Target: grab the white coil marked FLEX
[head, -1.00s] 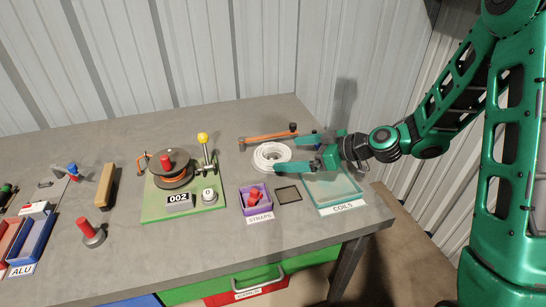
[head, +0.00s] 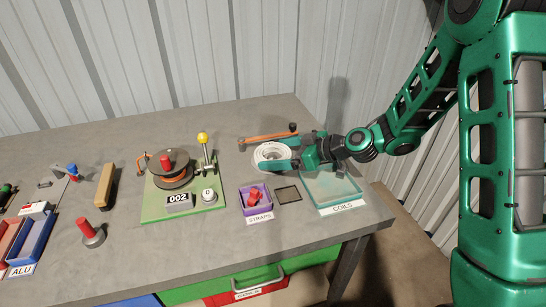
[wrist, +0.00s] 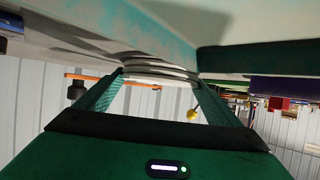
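The white coil (head: 268,151) lies flat on the bench, left of the teal tray; it is the only white coil I see, and no FLEX mark is readable on it. My gripper (head: 282,152) is low over the bench, reaching left, with its green fingers spread on the near and far sides of the coil. In the wrist view the coil (wrist: 160,70) shows between the fingertips (wrist: 160,76). The gripper looks open; I cannot tell whether either finger touches the coil. The near finger hides part of the coil's near side.
The teal COILS tray (head: 334,207) is below my wrist. An orange-handled tool (head: 268,136) lies just behind the coil. The purple STRAPS box (head: 243,201) and a dark square pad (head: 288,193) are in front. A green board (head: 152,207) with a spool stands left.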

